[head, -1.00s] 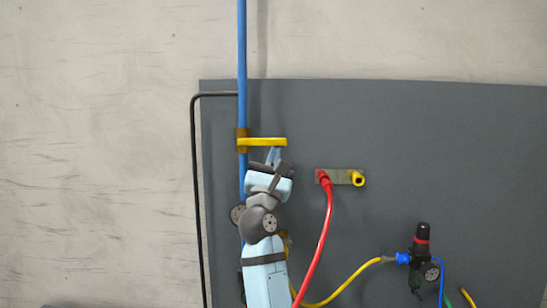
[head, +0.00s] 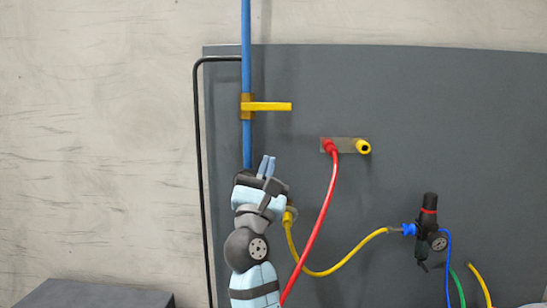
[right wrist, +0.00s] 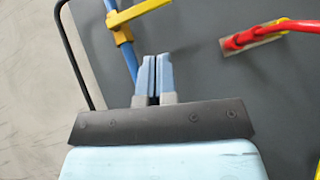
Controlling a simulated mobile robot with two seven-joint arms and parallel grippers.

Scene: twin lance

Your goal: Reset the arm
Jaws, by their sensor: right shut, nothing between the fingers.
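My right gripper (head: 266,166) is shut and empty in the head view, with its light blue fingers pointing up. It is below the yellow valve lever (head: 270,106), clear of it. The lever lies horizontal, pointing right from a brass valve body (head: 247,107) on the vertical blue pipe (head: 246,30). The right wrist view shows the closed fingers (right wrist: 153,78) in front of the grey panel, with the yellow lever (right wrist: 138,12) above and to their left. My left gripper is in neither view.
A grey panel (head: 450,100) stands against the concrete wall (head: 100,150). A red hose (head: 321,215) and a yellow socket (head: 363,147) sit on a small plate at right. A yellow hose (head: 350,270) runs to a black regulator (head: 428,225). A black pipe (head: 200,160) is at left.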

